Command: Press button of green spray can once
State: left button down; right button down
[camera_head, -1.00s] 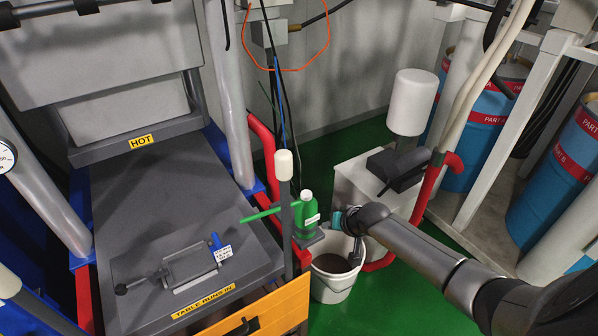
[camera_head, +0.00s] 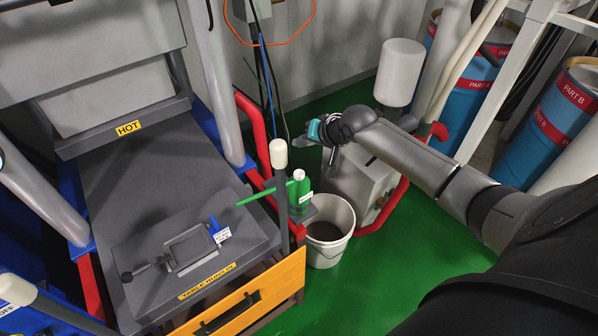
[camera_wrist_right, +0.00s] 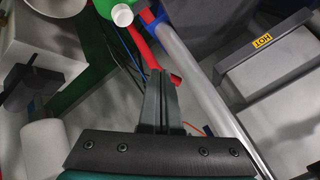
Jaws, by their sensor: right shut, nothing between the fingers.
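The green spray can (camera_head: 300,192) stands upright on a small grey bracket beside a post in the head view. It has a white top (camera_head: 298,174) and a long green tube pointing left over the table. My right gripper (camera_head: 288,144) is shut and empty, up and slightly left of the can's top in the picture, apart from it. In the right wrist view the shut fingers (camera_wrist_right: 161,76) point up the picture. My left gripper is out of view.
A white bucket (camera_head: 328,245) with dark contents stands below right of the can. The post with a white cap (camera_head: 278,152) is close left of it. The grey table (camera_head: 150,190) holds a small mould (camera_head: 190,248). Red pipes (camera_head: 262,150) run behind. Green floor is open at right.

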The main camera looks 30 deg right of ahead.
jog(key=b, duration=0.4)
send_over(301, 176)
notch_tip(301, 176, down, 6)
jog(key=shift+d+f, duration=0.1)
jog(key=shift+f+b, duration=0.6)
jog(key=shift+f, duration=0.4)
dwell(1.1)
jog(key=shift+f, duration=0.4)
jog(key=shift+f, duration=0.5)
dwell(0.5)
jog(key=shift+r, duration=0.1)
jog(key=shift+r+p, duration=0.8)
jog(key=shift+p, duration=0.05)
